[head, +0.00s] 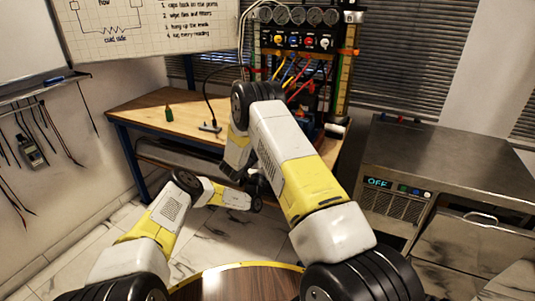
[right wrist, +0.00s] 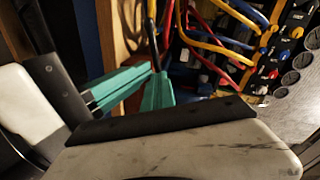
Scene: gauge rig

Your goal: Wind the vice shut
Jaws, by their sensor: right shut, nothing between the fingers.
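A blue body (head: 313,128), which may be the vice, shows partly at the right end of the bench, just past my right arm. My right arm hides much of it, and its jaws and handle cannot be made out. My right gripper (right wrist: 150,76) shows its teal fingers in the right wrist view. It is shut and empty, below hanging coloured cables. In the head view my right arm hides its own gripper. My left arm is folded low in front of the bench, and no fingers of its gripper show.
The wooden bench (head: 150,112) holds a small green bottle (head: 169,112). A gauge panel (head: 298,40) with red, yellow and blue cables (right wrist: 205,40) stands at the back. A steel cabinet (head: 440,160) is at the right. A round wooden top (head: 235,286) is in front.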

